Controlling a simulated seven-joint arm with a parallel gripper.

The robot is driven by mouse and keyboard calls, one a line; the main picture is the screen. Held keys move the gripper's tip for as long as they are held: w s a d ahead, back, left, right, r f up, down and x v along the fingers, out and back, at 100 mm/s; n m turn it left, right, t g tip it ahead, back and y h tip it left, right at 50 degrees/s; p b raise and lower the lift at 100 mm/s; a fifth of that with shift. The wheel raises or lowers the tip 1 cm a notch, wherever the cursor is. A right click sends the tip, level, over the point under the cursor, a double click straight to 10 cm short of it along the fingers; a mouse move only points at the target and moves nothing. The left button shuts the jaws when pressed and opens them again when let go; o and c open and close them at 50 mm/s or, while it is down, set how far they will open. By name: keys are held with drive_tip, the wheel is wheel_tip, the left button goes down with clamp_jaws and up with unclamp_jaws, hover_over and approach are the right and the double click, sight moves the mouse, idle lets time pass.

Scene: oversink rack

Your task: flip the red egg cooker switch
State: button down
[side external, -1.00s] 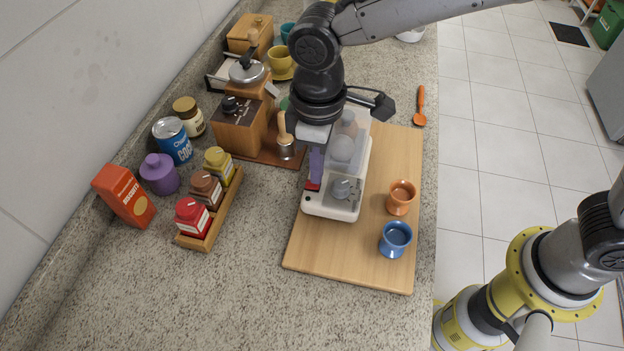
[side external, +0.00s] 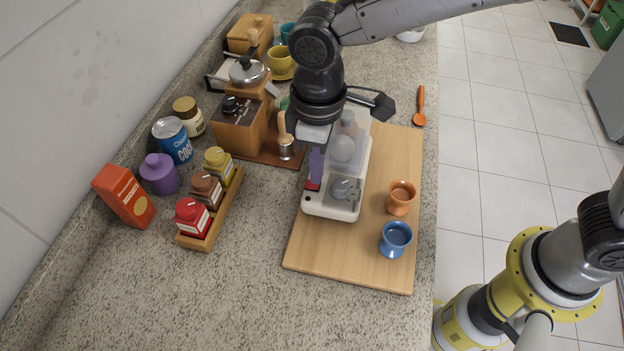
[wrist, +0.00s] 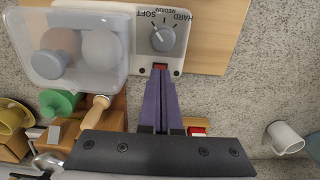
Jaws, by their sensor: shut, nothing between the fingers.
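The egg cooker (side external: 330,208) is a white unit with a clear lid, standing on a wooden board. Its grey dial (side external: 342,188) faces up; in the wrist view the dial (wrist: 163,38) is marked SOFT, MEDIUM and HARD. The red switch (side external: 312,186) is at the cooker's edge beside the dial, and it also shows in the wrist view (wrist: 160,67). My gripper (side external: 315,177) is shut and empty, its purple fingers pointing down at the switch. In the wrist view the fingertips (wrist: 159,80) partly cover the switch; I cannot tell whether they touch it.
The wooden board (side external: 340,262) also holds an orange cup (side external: 401,198) and a blue cup (side external: 395,240). To the left stand a spice rack (side external: 222,212) with jars, a purple jar (side external: 160,176) and a red box (side external: 125,197). The front left counter is clear.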

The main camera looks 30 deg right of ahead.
drive_tip(key=shift+f, duration=1)
idle(0.6)
drive_tip(key=shift+r, duration=3.55)
drive_tip(key=shift+d, duration=0.1)
drive_tip(key=shift+m+t+y, duration=0.4)
drive_tip(key=shift+m+t, duration=0.2)
drive_tip(key=shift+m, duration=0.3)
drive_tip(key=d+r, duration=0.2)
drive_tip(key=w+d+r, duration=0.1)
drive_tip(key=d+r, duration=0.1)
drive_tip(key=w+d+r, duration=0.1)
drive_tip(key=d+r, duration=0.1)
drive_tip(key=shift+w+d, duration=0.1)
drive_tip(key=shift+d, duration=0.05)
drive_tip(key=s+d+r+m+t, duration=0.25)
drive_tip(key=s+d, duration=0.35)
drive_tip(key=d, duration=0.4)
drive_tip(key=s+d+r+m+t, duration=0.1)
drive_tip(key=s+d+r+m, duration=0.2)
drive_tip(key=s+d, duration=0.5)
drive_tip(key=s+d+f+m, duration=0.1)
drive_tip(key=s+d+f, duration=0.3)
drive_tip(key=s+f, duration=0.1)
drive_tip(key=shift+d+f+m+t+h, duration=0.35)
drive_tip(key=shift+f+t+h, duration=0.1)
drive_tip(key=shift+f, duration=0.45)
